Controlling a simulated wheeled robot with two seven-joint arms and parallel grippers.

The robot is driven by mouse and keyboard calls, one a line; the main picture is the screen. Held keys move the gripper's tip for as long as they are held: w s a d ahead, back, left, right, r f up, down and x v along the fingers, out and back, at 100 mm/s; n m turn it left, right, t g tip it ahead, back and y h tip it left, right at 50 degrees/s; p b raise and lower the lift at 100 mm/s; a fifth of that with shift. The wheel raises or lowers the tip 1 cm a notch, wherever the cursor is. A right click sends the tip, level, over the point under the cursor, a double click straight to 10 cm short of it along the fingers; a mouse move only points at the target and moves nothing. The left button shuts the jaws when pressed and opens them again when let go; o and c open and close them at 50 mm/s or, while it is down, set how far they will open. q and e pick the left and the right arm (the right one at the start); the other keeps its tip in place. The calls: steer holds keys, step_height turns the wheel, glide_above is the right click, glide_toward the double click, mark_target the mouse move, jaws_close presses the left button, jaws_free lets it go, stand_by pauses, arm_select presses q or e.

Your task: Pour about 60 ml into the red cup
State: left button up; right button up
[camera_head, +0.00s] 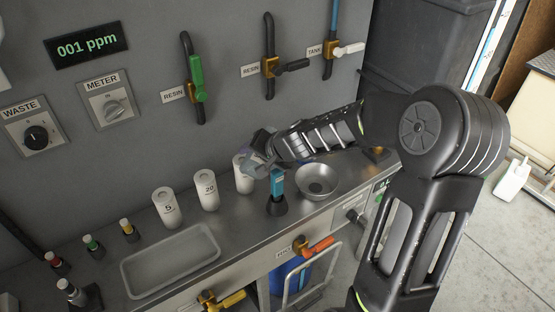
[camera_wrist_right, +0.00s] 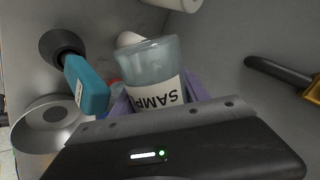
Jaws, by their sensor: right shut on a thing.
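My right gripper (camera_head: 262,152) is over the back of the steel counter (camera_head: 262,232). In the wrist view it is shut on a translucent sample bottle (camera_wrist_right: 150,62) with a white label reading "SAMPL…", between purple finger pads. The lettering looks upside down in that view. In the head view the arm and fingers mostly hide the bottle. I cannot make out a red cup. A small red patch (camera_wrist_right: 115,84) shows beside the bottle in the wrist view, mostly hidden. My left gripper is not in view.
A blue-handled tool (camera_head: 277,185) stands in a black base, and a steel bowl (camera_head: 317,181) sits to its right. White containers marked 5 (camera_head: 167,208) and 20 (camera_head: 206,190), small capped bottles (camera_head: 92,245) and a shallow tray (camera_head: 170,260) lie left. Valves (camera_head: 196,80) line the wall.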

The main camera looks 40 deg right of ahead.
steer(key=shift+w+d+f+h+b, duration=0.2)
steer(key=shift+h+b, duration=0.1)
steer(key=shift+b, duration=0.4)
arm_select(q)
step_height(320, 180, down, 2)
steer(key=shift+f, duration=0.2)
arm_select(e)
steer(key=shift+r+n+t, duration=0.3)
steer(key=shift+r, duration=0.05)
stand_by(0.8)
